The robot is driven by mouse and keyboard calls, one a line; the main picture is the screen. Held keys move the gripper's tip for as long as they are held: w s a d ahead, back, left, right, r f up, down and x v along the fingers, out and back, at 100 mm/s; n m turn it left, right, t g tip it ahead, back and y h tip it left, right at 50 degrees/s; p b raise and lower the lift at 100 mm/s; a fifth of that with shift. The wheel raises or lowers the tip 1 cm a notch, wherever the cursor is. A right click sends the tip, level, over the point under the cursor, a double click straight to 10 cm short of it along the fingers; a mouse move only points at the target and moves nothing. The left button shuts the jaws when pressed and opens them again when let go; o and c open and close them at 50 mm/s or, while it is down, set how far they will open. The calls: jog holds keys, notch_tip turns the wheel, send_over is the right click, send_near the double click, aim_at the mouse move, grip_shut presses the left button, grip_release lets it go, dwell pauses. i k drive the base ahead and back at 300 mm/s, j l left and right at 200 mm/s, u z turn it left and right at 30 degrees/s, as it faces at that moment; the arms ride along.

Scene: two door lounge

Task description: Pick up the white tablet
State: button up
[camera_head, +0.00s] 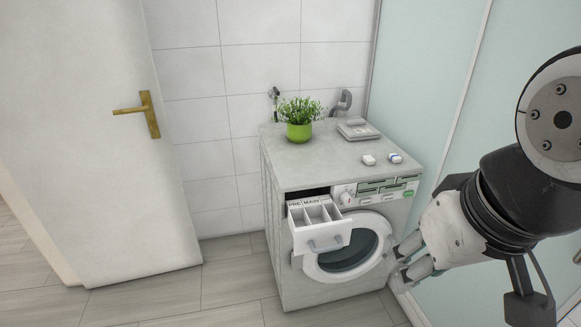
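A small white tablet (369,160) lies on the washing machine's top, near its front edge. A second small tablet (395,158), white with a blue part, lies just to its right, apart from it. My gripper (397,266) is low at the front right of the washing machine, below and to the right of both tablets. Its fingers point left and look spread apart, with nothing seen between them. It overlaps the machine's right front in the picture, and I cannot tell whether it touches.
The washing machine (318,163) has its detergent drawer (322,238) pulled out. A green potted plant (299,118) and a grey scale-like object (358,129) stand farther back on its top. A white door (85,140) is at left; glass panels (420,75) are at right.

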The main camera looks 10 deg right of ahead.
aim_at(369, 160)
jog(key=i+l+u, duration=0.35)
jog(key=i+l, duration=0.35)
jog(key=i, duration=0.15)
jog(key=i+l+u, duration=0.35)
jog(key=i+l, duration=0.4)
jog(key=l, duration=0.2)
